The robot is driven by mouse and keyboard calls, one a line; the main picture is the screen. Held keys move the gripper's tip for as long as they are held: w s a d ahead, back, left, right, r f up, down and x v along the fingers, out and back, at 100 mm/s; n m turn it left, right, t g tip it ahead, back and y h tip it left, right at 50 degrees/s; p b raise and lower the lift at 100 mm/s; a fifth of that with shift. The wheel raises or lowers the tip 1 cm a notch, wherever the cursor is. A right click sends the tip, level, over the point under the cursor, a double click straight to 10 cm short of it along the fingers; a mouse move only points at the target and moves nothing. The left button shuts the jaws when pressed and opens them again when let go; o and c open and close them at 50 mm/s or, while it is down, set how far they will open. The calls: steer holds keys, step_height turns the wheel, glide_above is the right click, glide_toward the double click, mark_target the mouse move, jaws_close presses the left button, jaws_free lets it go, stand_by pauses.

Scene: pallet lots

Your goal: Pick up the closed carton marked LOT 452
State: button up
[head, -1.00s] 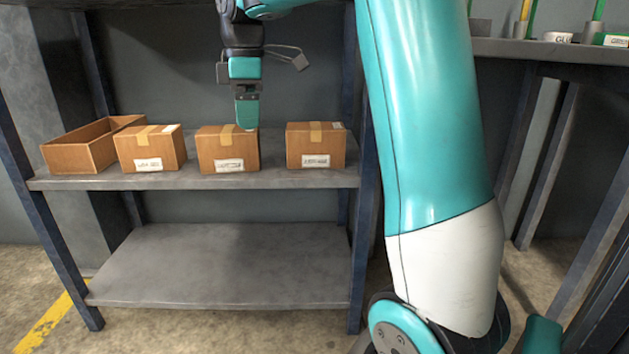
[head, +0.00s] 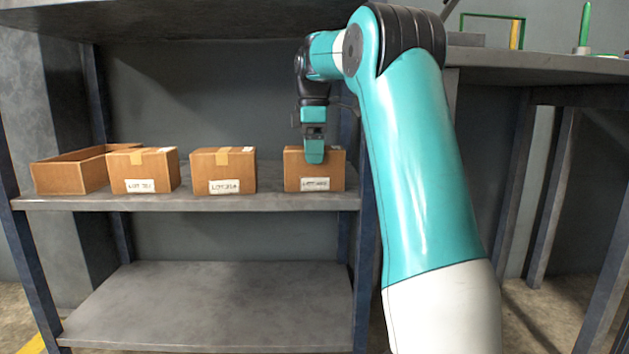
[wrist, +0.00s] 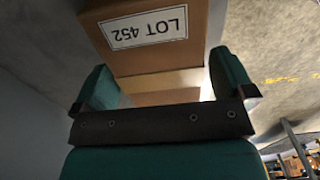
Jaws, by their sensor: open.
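The closed carton marked LOT 452 (wrist: 150,35) fills the upper middle of the wrist view, its white label upside down there. In the head view it is the rightmost brown carton (head: 331,176) on the upper shelf, with its label facing me. My gripper (head: 314,157) hangs over this carton's front upper part and hides some of it. In the wrist view the two teal fingers stand apart at the carton's near end, with nothing gripped. I cannot tell whether they touch it.
Two other closed, labelled cartons (head: 222,170) (head: 143,171) stand left of it on the upper shelf (head: 270,202). An open, empty-looking carton (head: 60,178) is at the far left. A shelf post (head: 368,220) is close on the right. The lower shelf (head: 215,300) is bare.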

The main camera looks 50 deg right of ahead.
step_height(320, 180, down, 3)
steer(key=shift+r+b, duration=0.1)
steer(key=shift+b, duration=0.7)
steer(key=c, duration=1)
steer(key=shift+r, duration=0.1)
steer(key=shift+c, duration=0.3)
steer(key=shift+r, duration=0.1)
